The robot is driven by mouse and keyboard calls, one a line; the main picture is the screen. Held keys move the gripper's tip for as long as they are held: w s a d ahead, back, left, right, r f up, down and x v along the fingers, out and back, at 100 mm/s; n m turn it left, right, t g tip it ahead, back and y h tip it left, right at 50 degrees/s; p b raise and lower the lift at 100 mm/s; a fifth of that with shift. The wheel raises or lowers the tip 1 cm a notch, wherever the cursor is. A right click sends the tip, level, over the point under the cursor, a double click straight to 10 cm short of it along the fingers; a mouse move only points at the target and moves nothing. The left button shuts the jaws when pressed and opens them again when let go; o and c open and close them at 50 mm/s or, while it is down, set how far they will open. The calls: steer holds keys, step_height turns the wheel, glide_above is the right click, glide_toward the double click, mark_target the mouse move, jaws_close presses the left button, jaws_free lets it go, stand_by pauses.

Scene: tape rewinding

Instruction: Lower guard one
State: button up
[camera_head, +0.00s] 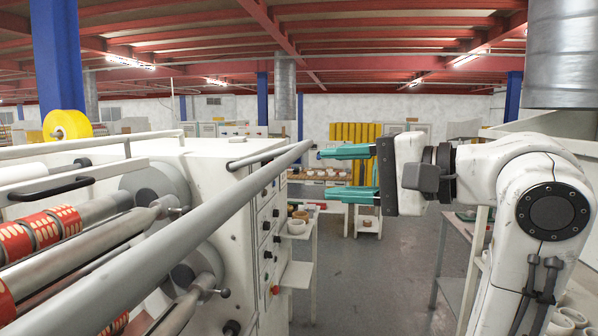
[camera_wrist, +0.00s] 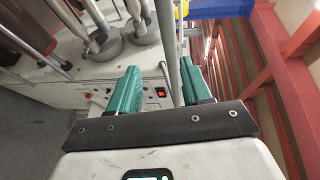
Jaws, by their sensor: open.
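A long grey guard bar (camera_head: 190,222) runs from the lower left of the head view up to the right along the white rewinding machine (camera_head: 205,160). Its far end stops just left of my upper fingertip. I cannot tell for sure that this is guard one. My gripper (camera_head: 323,173) has two teal fingers, open, one above the other, pointing left. In the wrist view the grey bar (camera_wrist: 167,45) shows in line with the gap between the open fingers of my gripper (camera_wrist: 160,72). I see no grip on it, and cannot tell whether it lies between the fingers.
Rollers with red patterned tape (camera_head: 40,230) lie behind the bar. A control panel with knobs (camera_head: 268,230) is on the machine's end. A small white side table (camera_head: 300,228) stands beyond. A grey-topped table (camera_head: 468,235) is at right. Grey floor (camera_head: 375,270) between is open.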

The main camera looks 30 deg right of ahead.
mark_target(288, 165)
steer(key=p+x, duration=0.1)
steer(key=x, duration=0.2)
steer(key=r+x, duration=0.1)
steer(key=x, duration=0.2)
steer(key=p+x, duration=0.1)
steer(key=x, duration=0.3)
steer(key=shift+w+a+r+p, duration=0.15)
steer(key=shift+r+p, duration=0.05)
steer(key=shift+p, duration=0.1)
jaws_close()
stand_by(0.4)
